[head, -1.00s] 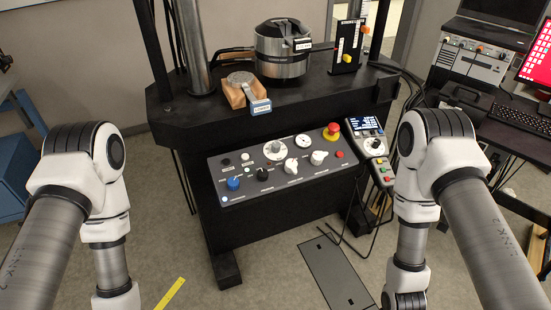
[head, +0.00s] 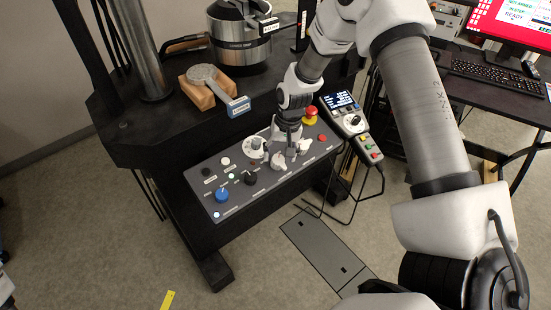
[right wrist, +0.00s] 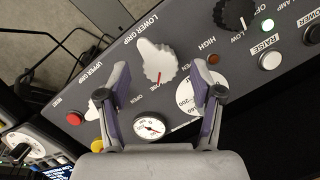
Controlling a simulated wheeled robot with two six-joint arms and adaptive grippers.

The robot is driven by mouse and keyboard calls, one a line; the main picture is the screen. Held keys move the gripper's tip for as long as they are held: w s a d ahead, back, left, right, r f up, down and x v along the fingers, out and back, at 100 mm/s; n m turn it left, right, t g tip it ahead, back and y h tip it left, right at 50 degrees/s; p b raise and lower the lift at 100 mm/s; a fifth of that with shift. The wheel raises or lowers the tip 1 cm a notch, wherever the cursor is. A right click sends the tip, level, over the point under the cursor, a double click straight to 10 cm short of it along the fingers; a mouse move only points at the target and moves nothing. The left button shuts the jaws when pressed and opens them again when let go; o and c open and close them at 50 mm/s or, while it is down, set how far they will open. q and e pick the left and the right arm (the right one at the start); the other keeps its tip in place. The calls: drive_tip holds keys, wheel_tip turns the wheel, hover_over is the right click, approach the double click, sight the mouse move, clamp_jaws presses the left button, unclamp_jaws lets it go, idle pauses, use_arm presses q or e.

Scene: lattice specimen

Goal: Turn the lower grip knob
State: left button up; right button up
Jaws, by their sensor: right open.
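The lower grip knob (right wrist: 158,62) is a white knob with a pointer, beside the LOWER GRIP label on the grey control panel (head: 240,196). In the head view the lower grip knob (head: 278,162) sits right of the black knob, just below my right gripper (head: 290,148). In the right wrist view my right gripper (right wrist: 160,68) is open and empty, with the knob showing between its two fingertips. I cannot tell whether the fingers touch it. The white upper grip knob (head: 304,146) is close to the right, partly hidden by a finger in the wrist view. My left gripper is out of view.
A round gauge (right wrist: 150,127) lies close to the fingers.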

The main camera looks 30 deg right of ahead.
sight(277, 162)
drive_tip(key=f, duration=0.2)
drive_tip(key=shift+w+a+f, duration=0.25)
drive_tip(key=shift+w+f, duration=0.05)
drive_tip(key=shift+f, duration=0.1)
drive_tip(key=shift+s+d, duration=0.1)
drive_tip(key=shift+s, duration=0.15)
drive_tip(key=shift+w, duration=0.1)
drive_tip(key=c, duration=1.1)
drive_tip(key=shift+c, duration=0.2)
